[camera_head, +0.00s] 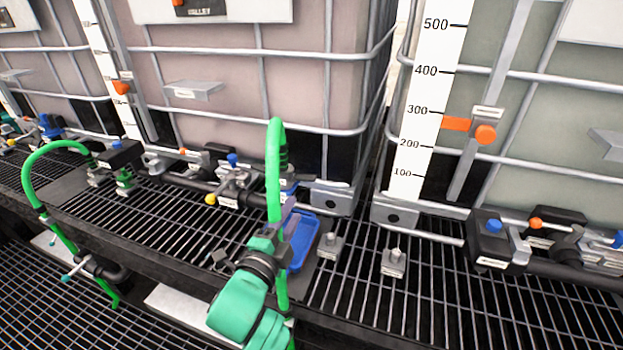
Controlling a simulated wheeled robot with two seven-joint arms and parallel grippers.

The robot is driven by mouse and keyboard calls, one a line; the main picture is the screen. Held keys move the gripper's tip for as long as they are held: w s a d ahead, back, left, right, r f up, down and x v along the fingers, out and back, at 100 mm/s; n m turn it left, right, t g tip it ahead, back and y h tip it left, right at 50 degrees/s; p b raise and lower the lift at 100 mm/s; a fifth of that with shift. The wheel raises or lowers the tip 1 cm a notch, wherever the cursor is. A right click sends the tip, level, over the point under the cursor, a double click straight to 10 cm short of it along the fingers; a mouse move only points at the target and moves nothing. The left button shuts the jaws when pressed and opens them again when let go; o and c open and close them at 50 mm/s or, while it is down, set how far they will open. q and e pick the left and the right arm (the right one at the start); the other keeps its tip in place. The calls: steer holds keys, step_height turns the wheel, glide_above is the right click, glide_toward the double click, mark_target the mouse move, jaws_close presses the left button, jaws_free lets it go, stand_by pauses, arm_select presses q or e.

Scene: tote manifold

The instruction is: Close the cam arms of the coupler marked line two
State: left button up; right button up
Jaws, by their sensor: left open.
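My left gripper (286,212) is open at the centre of the head view, beside the upright green hose (273,170). Its fingers are partly hidden by its own wrist, and I cannot tell whether they touch the hose. Left of it, a valve and coupler assembly (235,182) with blue and yellow knobs sits on a dark pipe. Another coupler (122,158) with a looped green hose (45,160) is farther left. The small labels are too blurred to read, so I cannot tell which coupler is line two, nor how its cam arms stand. My right gripper is not in view.
A blue tray (303,236) lies on the black grating (340,300) just right of my left gripper. Two small grey blocks (394,262) stand to the right. Caged totes (330,80) form a wall behind. A right-hand valve assembly (495,240) sits below the tote there.

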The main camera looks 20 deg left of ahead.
mark_target(310, 180)
arm_select(q)
steer(key=w, duration=0.4)
steer(key=w+p, duration=0.1)
steer(key=w, duration=0.4)
steer(key=w+p, duration=0.1)
steer(key=w, duration=0.3)
steer(key=shift+w+d, duration=0.2)
steer(key=shift+d, duration=0.05)
steer(key=shift+w+f, duration=0.15)
steer(key=shift+w, duration=0.2)
steer(key=shift+a, duration=0.1)
steer(key=shift+s, duration=0.1)
steer(key=shift+c, duration=0.3)
jaws_close()
